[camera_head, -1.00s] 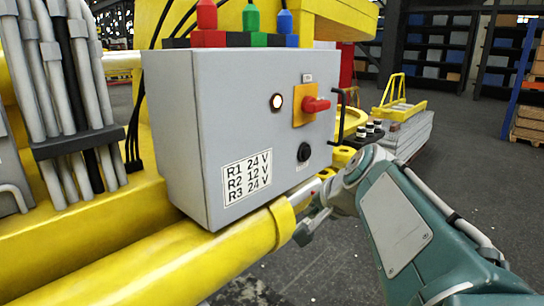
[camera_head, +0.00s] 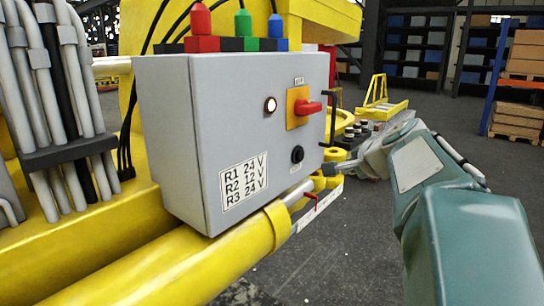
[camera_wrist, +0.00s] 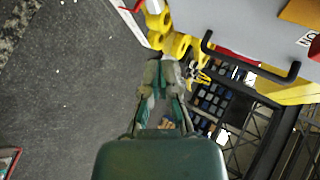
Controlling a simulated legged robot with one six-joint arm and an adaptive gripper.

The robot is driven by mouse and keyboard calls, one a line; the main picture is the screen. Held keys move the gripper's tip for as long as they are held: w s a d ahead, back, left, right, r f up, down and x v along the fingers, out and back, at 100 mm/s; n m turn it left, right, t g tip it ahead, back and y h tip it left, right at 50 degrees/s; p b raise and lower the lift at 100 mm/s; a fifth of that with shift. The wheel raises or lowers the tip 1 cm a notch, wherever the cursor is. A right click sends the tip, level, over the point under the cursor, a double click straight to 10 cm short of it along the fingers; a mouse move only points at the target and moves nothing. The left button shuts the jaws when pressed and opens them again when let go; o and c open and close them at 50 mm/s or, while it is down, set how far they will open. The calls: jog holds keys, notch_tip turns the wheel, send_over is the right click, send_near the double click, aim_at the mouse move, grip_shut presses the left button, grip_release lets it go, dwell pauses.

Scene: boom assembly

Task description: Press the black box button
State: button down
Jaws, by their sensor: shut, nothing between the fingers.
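The grey control box (camera_head: 160,120) stands at the middle left of the head view. A round black button (camera_head: 297,155) sits low on its front face, below a red rotary switch (camera_head: 308,108) on a yellow plate. My gripper (camera_head: 332,169) is to the right of the button and a little lower, apart from it. In the wrist view my gripper (camera_wrist: 165,68) is shut and empty. The box's edge (camera_wrist: 265,20) shows there at the upper right, but the black button is out of that view.
A black handle (camera_head: 334,115) sticks out at the box's right edge; it also shows in the wrist view (camera_wrist: 250,62). A yellow cylinder (camera_head: 190,262) with a silver rod runs below the box. Open dark floor (camera_head: 330,260) lies at the lower right. Shelves (camera_head: 425,50) stand far behind.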

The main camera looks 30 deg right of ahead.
aim_at(299, 155)
jog(key=w+a, duration=0.4)
jog(key=w, duration=0.3)
jog(key=shift+w, duration=0.15)
jog(key=shift+d, duration=0.2)
dwell(0.4)
jog(key=shift+a, duration=0.15)
dwell(0.6)
jog(key=shift+w+a+r, duration=0.1)
jog(key=shift+w, duration=0.25)
